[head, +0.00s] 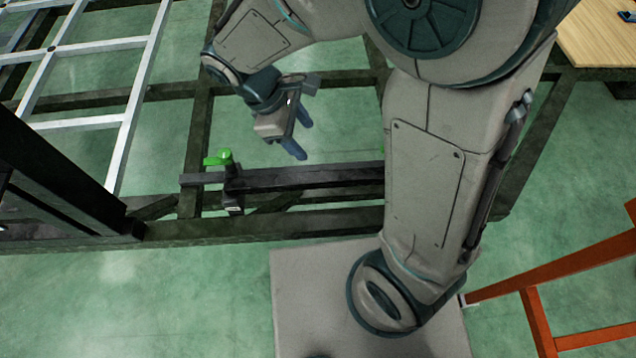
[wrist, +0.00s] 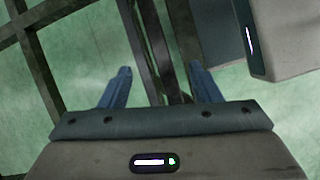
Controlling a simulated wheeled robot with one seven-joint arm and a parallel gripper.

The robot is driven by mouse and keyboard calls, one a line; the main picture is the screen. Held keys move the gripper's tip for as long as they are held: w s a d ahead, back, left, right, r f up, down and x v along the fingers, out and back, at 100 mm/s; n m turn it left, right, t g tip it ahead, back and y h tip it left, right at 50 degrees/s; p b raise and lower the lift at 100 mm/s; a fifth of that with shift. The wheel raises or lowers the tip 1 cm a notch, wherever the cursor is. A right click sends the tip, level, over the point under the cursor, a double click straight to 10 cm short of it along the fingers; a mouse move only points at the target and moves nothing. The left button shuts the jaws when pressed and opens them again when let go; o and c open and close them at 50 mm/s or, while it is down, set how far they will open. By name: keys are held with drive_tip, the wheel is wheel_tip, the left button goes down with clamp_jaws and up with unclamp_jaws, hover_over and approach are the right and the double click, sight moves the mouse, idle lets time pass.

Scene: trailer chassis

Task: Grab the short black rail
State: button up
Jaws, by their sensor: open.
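The short black rail (head: 300,178) lies roughly level across the dark chassis frame in the head view. A bright green clamp (head: 218,158) sits near its left end. My arm hides its right end. My gripper (head: 299,134) is open and empty, above and behind the rail's middle. In the wrist view the two blue fingers of my gripper (wrist: 160,69) are spread, and dark bars (wrist: 160,45) run between and beyond them. I cannot tell which of these bars is the rail.
The dark chassis frame (head: 197,120) has crossing beams with green floor between them. A pale ladder-like frame (head: 95,45) lies at the upper left. A wooden top (head: 600,35) is at the upper right. An orange frame (head: 565,268) stands at the lower right.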

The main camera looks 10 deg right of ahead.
wheel_tip(320, 180, down, 7)
drive_tip(key=a+n+h+b, duration=0.1)
drive_tip(key=a+n+b, duration=0.2)
drive_tip(key=b, duration=0.4)
approach(318, 176)
drive_tip(key=x, duration=0.2)
drive_tip(key=s+x, duration=0.1)
drive_tip(key=x, duration=0.2)
drive_tip(key=b+x, duration=0.2)
drive_tip(key=x, duration=0.1)
drive_tip(key=w+b+x, duration=0.1)
drive_tip(key=x, duration=0.1)
drive_tip(key=shift+f, duration=0.15)
clamp_jaws()
